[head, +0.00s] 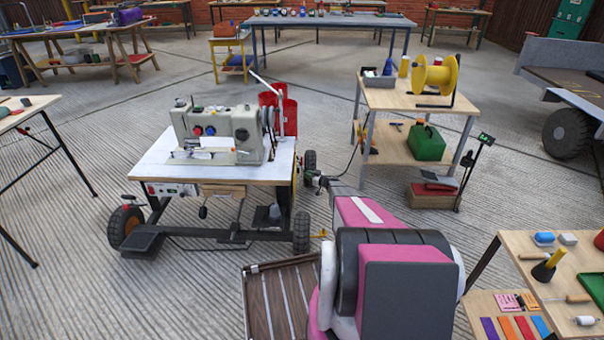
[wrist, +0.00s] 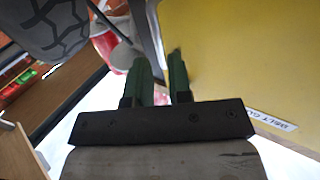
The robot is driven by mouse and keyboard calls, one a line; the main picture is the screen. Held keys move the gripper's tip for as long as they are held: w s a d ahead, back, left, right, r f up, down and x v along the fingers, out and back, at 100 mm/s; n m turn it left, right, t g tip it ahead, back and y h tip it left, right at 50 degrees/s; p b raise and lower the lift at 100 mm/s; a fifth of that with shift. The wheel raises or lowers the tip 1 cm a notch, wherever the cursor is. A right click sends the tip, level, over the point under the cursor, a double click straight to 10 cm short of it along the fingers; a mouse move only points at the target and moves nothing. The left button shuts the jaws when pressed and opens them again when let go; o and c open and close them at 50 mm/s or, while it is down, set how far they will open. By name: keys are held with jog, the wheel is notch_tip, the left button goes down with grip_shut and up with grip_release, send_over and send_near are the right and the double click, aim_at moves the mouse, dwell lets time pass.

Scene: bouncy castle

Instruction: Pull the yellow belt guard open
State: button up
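The yellow belt guard (wrist: 240,60) fills the right of the wrist view as a flat panel, with a partly cut-off white label on its lower edge. In the head view only a thin yellow strip of it (head: 296,186) shows at the right side of the sewing machine stand. My gripper (wrist: 158,62) has two green fingers with a visible gap between them. The fingers are beside the guard's left edge in the wrist view; I cannot tell if they touch it. In the head view my gripper (head: 318,181) is small, right of the stand.
The sewing machine (head: 222,132) stands on a wheeled white-topped table (head: 160,165).

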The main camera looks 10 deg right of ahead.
jog(key=x, duration=0.4)
jog(key=shift+w+a, duration=0.25)
jog(key=shift+w, duration=0.05)
grip_shut()
